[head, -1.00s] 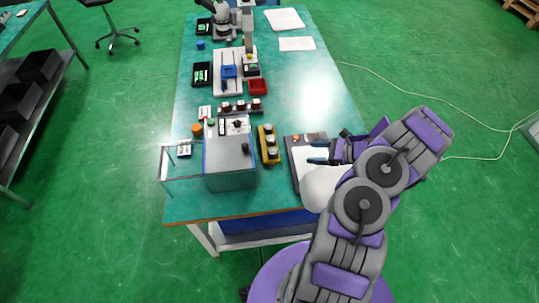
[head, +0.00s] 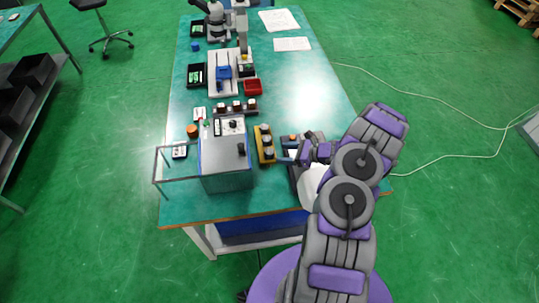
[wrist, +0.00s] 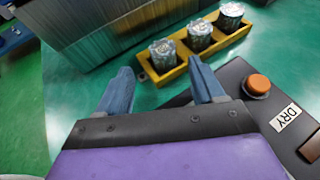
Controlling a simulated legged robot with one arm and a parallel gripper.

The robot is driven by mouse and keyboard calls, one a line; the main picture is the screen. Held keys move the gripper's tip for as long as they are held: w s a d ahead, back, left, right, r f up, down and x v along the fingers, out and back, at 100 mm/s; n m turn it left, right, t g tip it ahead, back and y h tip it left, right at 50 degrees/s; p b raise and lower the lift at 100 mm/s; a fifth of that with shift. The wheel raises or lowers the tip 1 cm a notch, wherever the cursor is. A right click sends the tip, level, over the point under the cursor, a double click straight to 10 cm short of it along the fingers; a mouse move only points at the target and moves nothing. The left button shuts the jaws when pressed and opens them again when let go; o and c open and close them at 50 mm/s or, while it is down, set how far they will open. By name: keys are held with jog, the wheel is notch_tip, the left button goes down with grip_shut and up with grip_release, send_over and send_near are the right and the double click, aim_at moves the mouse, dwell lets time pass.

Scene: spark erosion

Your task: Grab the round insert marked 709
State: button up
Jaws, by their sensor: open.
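A yellow holder (head: 258,146) stands on the green table in the head view, right of the grey machine. It also shows in the wrist view (wrist: 218,46). Three round metallic inserts stand upright in it: a near one (wrist: 163,56), a middle one (wrist: 199,36) and a far one (wrist: 231,16). Their tops carry marks too small to read, so I cannot tell which is 709. My gripper (wrist: 161,72) is open and empty, its blue fingers apart and pointing toward the holder. In the head view my gripper (head: 286,152) is just right of the holder.
The grey box-shaped machine (head: 226,160) stands left of the holder. A dark board with an orange button (wrist: 258,84) and a DRY label (wrist: 285,117) lies at right, close to my gripper. A rack of dark-topped pieces (head: 236,108) stands behind the machine.

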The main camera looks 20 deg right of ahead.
aim_at(275, 152)
jog(key=b+x, duration=0.1)
jog(key=x, duration=0.4)
jog(key=shift+w+d, duration=0.1)
jog(key=shift+w, duration=0.2)
grip_shut()
